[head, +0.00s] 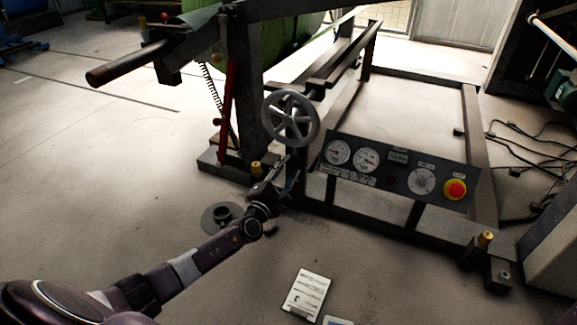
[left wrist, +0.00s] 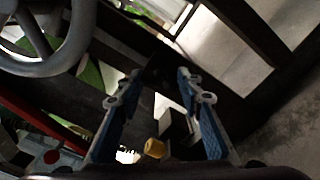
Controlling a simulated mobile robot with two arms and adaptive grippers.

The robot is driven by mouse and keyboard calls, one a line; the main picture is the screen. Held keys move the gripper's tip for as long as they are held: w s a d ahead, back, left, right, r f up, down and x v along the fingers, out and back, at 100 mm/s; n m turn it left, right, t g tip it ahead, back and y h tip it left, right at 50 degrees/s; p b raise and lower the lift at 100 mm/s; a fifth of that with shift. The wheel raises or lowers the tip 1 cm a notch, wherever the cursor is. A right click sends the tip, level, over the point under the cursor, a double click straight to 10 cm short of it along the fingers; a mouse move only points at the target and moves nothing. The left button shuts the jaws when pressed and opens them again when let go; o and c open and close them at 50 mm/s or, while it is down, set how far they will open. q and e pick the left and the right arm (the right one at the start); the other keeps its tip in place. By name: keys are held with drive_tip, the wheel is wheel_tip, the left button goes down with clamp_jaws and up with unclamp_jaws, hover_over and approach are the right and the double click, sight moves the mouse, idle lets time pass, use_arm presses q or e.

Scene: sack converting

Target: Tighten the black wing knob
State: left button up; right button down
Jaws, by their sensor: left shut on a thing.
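My left gripper (head: 287,167) is at the near left post of the machine frame, below the grey handwheel (head: 291,117). In the left wrist view its two blue-padded fingers (left wrist: 160,74) stand some way apart, shut on a dark thing between their tips. This fits the black wing knob, but its outline is lost against the dark frame behind. In the head view the knob cannot be made out at the fingertips. My right gripper is in neither view.
A control panel (head: 395,172) with dials and a red stop button (head: 455,189) is right of the gripper. A red strut (head: 227,110) stands to its left.

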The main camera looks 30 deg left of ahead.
use_arm(q)
drive_tip(key=shift+a+m+p, duration=0.15)
drive_tip(key=shift+m+p, duration=0.25)
drive_tip(key=shift+m, duration=0.3)
drive_tip(key=o, duration=1.1)
drive_tip(key=s, duration=1.2)
drive_tip(key=shift+d, duration=0.3)
